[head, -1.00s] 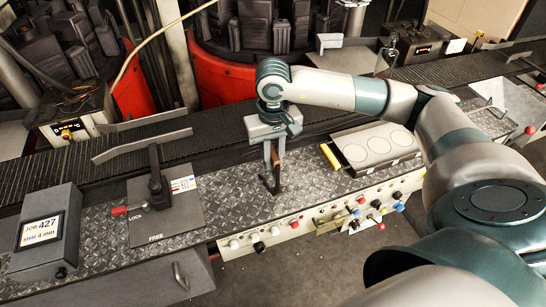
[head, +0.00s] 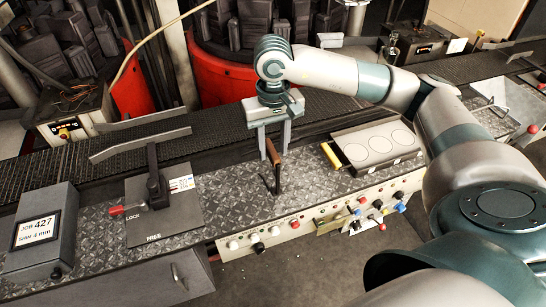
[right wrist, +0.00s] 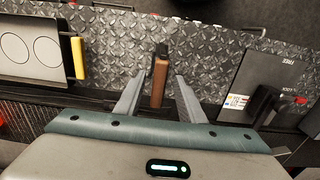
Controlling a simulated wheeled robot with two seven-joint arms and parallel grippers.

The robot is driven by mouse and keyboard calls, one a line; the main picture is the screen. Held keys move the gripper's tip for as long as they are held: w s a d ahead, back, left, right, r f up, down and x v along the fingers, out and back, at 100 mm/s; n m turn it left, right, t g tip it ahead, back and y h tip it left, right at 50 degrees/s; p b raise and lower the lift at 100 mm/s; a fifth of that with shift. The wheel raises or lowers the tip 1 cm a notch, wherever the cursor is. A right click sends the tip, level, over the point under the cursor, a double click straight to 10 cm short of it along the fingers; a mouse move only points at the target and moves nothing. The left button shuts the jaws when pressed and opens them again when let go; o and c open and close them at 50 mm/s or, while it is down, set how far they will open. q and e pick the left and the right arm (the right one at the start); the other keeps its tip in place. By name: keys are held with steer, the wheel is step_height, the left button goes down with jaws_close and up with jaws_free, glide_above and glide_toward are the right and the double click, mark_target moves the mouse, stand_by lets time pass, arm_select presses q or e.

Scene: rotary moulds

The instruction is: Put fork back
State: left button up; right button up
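The fork, as I take it, is a tool with a brown handle (head: 272,152) and a dark lower part. It stands roughly upright on the diamond-plate bench top (head: 232,190); its foot is too small to tell whether a holder keeps it up. My right gripper (head: 275,150) is open just above and around the top of the handle. In the right wrist view the handle (right wrist: 159,84) lies between the two spread fingers (right wrist: 160,78), with a gap on each side. My left gripper is not in view.
A lever plate (head: 170,222) marked LOCK and FREE and a job display (head: 38,230) stand to the left. A panel with three discs and a yellow handle (head: 331,156) is to the right. Knobs line the front panel (head: 300,226). A conveyor (head: 210,135) runs behind.

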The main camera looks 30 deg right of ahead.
step_height(320, 180, up, 7)
steer(key=shift+f+b, duration=0.15)
steer(key=shift+b, duration=1)
steer(key=shift+r, duration=0.8)
steer(key=shift+f, duration=0.1)
